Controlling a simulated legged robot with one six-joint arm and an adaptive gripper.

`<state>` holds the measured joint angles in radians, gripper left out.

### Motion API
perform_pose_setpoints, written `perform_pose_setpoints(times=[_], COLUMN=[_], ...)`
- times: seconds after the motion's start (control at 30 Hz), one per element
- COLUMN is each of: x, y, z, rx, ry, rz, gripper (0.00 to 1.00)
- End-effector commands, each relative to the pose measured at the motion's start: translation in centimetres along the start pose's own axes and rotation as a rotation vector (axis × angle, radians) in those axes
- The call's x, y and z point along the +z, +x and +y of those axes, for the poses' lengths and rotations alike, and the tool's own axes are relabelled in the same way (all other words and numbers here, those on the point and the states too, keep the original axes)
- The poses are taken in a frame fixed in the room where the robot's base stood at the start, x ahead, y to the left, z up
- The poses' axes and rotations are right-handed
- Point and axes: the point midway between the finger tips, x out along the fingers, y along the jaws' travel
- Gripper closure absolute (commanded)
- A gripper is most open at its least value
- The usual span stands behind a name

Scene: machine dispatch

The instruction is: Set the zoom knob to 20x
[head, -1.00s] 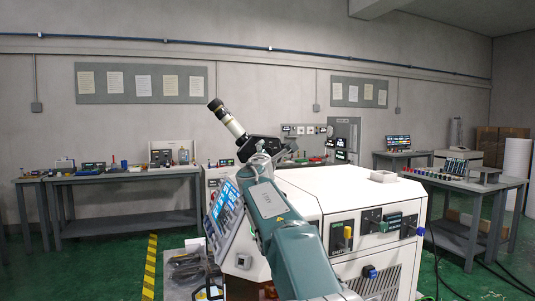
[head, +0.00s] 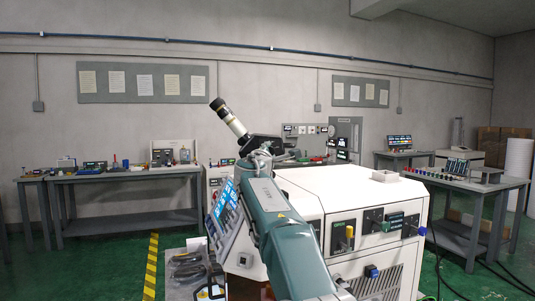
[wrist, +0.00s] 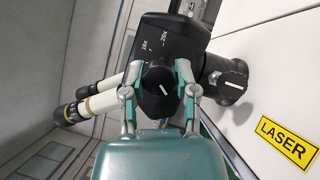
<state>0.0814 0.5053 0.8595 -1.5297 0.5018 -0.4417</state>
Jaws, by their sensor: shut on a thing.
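The zoom knob (wrist: 158,78) is a black round knob with a white pointer line on the black scope head (wrist: 175,30). White "16x" and "20x" marks are printed on the head beyond it, 20x at the right. The pointer line is tilted; I cannot tell which mark it is set to. My gripper (wrist: 162,70) has one finger on each side of the knob and is shut on it. In the head view, the scope's white and black eyepiece tube (head: 229,119) rises above my gripper (head: 261,152), where the knob is too small to make out.
A second black knob (wrist: 230,82) with a white mark sits close to the right finger. A yellow LASER label (wrist: 287,142) is on the white machine (head: 300,190). Blue-lit screens (head: 223,207) stand left of my arm. Benches (head: 125,180) stand farther back.

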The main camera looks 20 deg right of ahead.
Motion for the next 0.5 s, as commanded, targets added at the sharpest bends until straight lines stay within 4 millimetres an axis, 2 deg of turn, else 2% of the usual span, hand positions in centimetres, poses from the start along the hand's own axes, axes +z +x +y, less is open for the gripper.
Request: perform_pose_setpoints(times=[0.5], x=[0.46], y=[0.13], z=[-0.20], rx=[-0.129], ry=[0.397], rz=[-0.036], gripper=[1.00])
